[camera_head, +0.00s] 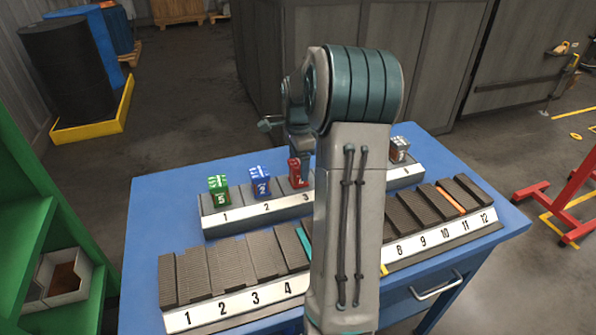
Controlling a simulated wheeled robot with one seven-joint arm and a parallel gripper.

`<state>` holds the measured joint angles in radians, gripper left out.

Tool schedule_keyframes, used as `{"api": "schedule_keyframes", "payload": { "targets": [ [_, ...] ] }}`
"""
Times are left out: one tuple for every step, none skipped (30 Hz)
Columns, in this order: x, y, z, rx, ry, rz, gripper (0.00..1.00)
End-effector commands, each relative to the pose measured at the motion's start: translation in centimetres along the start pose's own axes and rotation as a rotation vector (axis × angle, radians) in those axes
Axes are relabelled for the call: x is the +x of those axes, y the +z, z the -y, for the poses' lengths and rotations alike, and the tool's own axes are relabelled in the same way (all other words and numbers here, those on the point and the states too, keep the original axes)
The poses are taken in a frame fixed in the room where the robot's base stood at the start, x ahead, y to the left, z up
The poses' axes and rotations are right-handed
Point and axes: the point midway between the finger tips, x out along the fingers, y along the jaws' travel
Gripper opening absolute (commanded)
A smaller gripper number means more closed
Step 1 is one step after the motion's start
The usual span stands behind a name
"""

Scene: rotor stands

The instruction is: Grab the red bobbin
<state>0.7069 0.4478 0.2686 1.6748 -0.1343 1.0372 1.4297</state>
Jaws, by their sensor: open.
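The red bobbin (296,173) stands on the rear rack (262,213), behind the label 3, with a white mark on its front. My arm covers its right side. My gripper (301,157) points down right at the red bobbin, open, mostly hidden behind my arm. I cannot tell whether its fingers are around the bobbin or touching it. A blue bobbin (260,181) stands at label 2 and a green bobbin (218,187) at label 1.
A longer front rack (240,306) holds several dark upright plates, with teal and orange ones among them. Both racks are on a blue table (150,215). A green shelf (22,205) stands at left and a red stand (572,190) at right. The table's left-rear corner is clear.

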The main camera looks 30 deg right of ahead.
Motion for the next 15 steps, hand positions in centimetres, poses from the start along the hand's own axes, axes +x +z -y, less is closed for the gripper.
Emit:
{"api": "schedule_keyframes", "payload": {
  "targets": [
    [0.6,0.1,0.1,-0.001,0.003,0.003,0.73],
    [1.1,0.1,0.1,0.0,0.005,0.003,0.73],
    [1.7,0.1,0.1,0.001,0.003,0.001,0.73],
    [2.0,0.1,0.1,0.001,0.003,0.001,0.73],
    [2.2,0.1,0.1,0.001,0.002,0.001,0.73],
    [2.6,0.1,0.2,0.0,0.001,0.001,0.73],
    [2.7,0.1,0.1,0.0,0.001,0.001,0.73],
    [2.8,0.1,0.1,0.0,0.001,0.001,0.73],
    [2.9,0.1,0.1,0.0,0.001,0.001,0.73],
    [2.9,0.1,0.2,0.0,0.0,0.001,0.73],
    [2.9,0.1,0.2,0.0,0.0,0.001,0.73],
    [2.9,0.1,0.2,0.0,0.0,0.001,0.73],
    [2.9,0.1,0.2,0.0,0.0,0.001,0.73],
    [2.9,0.1,0.2,0.0,0.0,0.001,0.73],
    [2.9,0.1,0.2,0.0,0.0,0.001,0.64]
  ]
}}
